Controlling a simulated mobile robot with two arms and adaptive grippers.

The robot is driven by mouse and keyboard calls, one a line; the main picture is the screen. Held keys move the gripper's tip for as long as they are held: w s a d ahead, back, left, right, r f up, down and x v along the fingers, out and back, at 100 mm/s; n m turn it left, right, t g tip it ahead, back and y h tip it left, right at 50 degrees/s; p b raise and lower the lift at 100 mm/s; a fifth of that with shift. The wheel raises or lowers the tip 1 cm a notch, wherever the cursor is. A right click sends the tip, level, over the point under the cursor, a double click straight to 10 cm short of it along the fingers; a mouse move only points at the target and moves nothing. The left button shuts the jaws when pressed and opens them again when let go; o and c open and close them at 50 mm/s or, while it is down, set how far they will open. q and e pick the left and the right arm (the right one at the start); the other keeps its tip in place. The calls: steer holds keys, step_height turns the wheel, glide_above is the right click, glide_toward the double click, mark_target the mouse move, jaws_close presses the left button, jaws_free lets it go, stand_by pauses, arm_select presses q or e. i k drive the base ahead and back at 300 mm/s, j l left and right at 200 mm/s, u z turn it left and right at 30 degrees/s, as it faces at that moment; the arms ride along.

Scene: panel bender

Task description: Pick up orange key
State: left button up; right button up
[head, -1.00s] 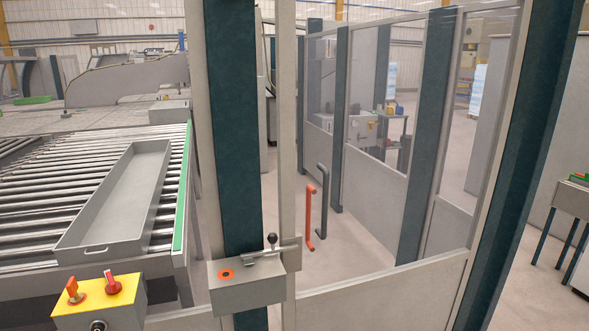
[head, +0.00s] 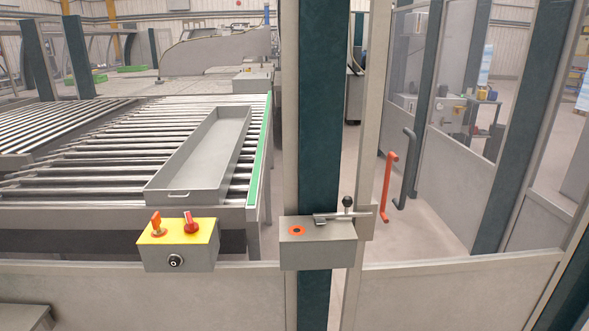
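The orange key (head: 156,225) stands upright on the left of the yellow top of a grey control box (head: 178,246), in the lower left of the head view. A red rotary switch (head: 191,222) is beside it on the same yellow top. A round black-and-silver lock or button (head: 175,261) is on the box's front face. Neither of my grippers shows in the head view.
A grey latch box (head: 318,246) with an orange ring and lever is on the dark green post (head: 320,120). Low fence panels (head: 225,300) run across the front. A long grey tray (head: 205,155) lies on the roller conveyor (head: 90,150) behind. An orange handle (head: 387,188) is on the right.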

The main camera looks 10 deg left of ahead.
mark_target(156, 220)
steer(key=u, duration=1.3)
